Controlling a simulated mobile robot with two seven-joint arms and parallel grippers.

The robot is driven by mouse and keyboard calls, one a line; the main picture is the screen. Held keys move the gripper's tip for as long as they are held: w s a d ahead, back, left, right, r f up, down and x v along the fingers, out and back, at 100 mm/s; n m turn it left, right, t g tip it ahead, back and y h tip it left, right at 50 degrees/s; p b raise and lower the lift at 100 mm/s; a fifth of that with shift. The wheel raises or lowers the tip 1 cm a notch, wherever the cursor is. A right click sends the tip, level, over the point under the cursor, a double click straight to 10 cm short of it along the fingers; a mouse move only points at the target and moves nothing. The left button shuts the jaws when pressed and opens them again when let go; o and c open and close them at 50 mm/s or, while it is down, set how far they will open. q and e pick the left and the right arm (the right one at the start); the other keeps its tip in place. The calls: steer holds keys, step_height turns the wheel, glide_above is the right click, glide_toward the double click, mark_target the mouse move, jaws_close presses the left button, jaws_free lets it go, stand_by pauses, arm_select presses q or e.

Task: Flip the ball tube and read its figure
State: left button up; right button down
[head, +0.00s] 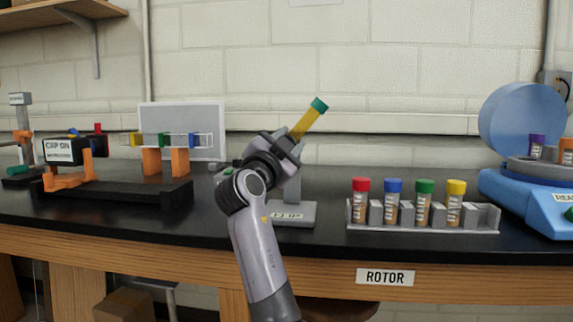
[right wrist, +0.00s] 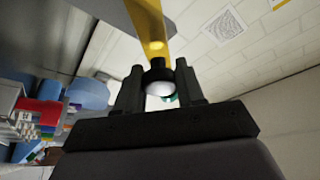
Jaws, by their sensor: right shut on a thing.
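The ball tube (head: 304,125) is yellow with a teal cap at its upper end. It is tilted, its upper end leaning to the right, above a grey stand (head: 292,213) with a small label on its base. My right gripper (head: 284,142) is shut on the tube near its lower part, and my wrist hides the lower end. In the right wrist view the yellow tube (right wrist: 149,25) runs up from a dark collar with a round white face (right wrist: 159,88) between the fingers. No figure is readable. My left gripper is out of view.
A rack (head: 420,229) with several coloured-cap tubes stands to the right, beside a blue centrifuge (head: 535,205) with its lid up. A black device with orange supports (head: 110,190) stands at left. Bare black bench shows between the stand and the rack.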

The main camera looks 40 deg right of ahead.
steer(key=shift+s+m+g+b, duration=0.15)
steer(key=shift+m+g+b, duration=0.45)
steer(key=shift+m+b, duration=0.4)
steer(key=shift+d+m+g+b, duration=0.1)
steer(key=shift+m+g+b, duration=0.3)
steer(key=shift+m, duration=0.7)
steer(key=shift+r+m+g, duration=0.15)
steer(key=shift+m+g, duration=0.15)
steer(key=shift+m, duration=0.6)
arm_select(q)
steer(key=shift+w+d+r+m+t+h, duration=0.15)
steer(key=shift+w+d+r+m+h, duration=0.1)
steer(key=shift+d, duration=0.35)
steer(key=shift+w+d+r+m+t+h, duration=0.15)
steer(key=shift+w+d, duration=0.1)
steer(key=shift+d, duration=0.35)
arm_select(e)
steer(key=shift+m+g+y, duration=0.4)
steer(key=shift+m+y, duration=0.1)
steer(key=shift+m, duration=0.5)
steer(key=shift+s, duration=0.1)
steer(key=c, duration=0.8)
jaws_free()
steer(key=shift+o, duration=0.2)
steer(key=shift+s+d, duration=0.1)
